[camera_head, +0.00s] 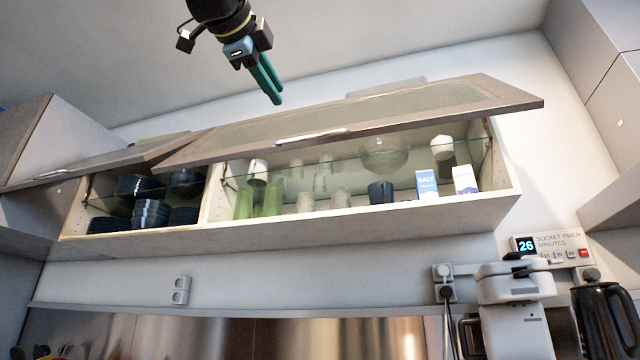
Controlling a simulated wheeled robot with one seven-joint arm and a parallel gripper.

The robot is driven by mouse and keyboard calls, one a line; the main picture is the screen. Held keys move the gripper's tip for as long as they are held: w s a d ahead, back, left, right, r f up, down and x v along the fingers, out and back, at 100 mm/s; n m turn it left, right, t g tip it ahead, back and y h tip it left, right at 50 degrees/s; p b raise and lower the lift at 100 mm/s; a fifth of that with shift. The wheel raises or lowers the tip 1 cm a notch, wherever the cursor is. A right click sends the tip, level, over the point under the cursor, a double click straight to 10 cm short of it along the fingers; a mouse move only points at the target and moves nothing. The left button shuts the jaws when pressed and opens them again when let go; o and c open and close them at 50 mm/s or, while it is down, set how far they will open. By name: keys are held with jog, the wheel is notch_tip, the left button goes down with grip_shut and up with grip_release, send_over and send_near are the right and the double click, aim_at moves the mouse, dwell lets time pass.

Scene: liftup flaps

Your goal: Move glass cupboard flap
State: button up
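The glass cupboard flap (400,107) is a framed glass panel, hinged along its top and tilted up and outward over the right part of the wall cupboard (360,217). It stands open, with glasses, jars and boxes showing below it. Its silver handle (313,136) sits on the lower front edge, left of the flap's middle. My gripper (272,92) hangs from the top of the picture, above and left of the flap in the picture, with its teal fingers close together. It appears apart from the flap, and nothing shows between the fingers. Whether they fully meet is unclear.
A second flap (100,163) on the left is also raised, over dark bowls (150,212). Inside are a salt box (427,184) and green glasses (272,198). A coffee machine (513,305) and black kettle (603,320) stand below right. Grey cabinets flank both sides.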

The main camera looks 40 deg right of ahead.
jog(key=shift+c, duration=0.2)
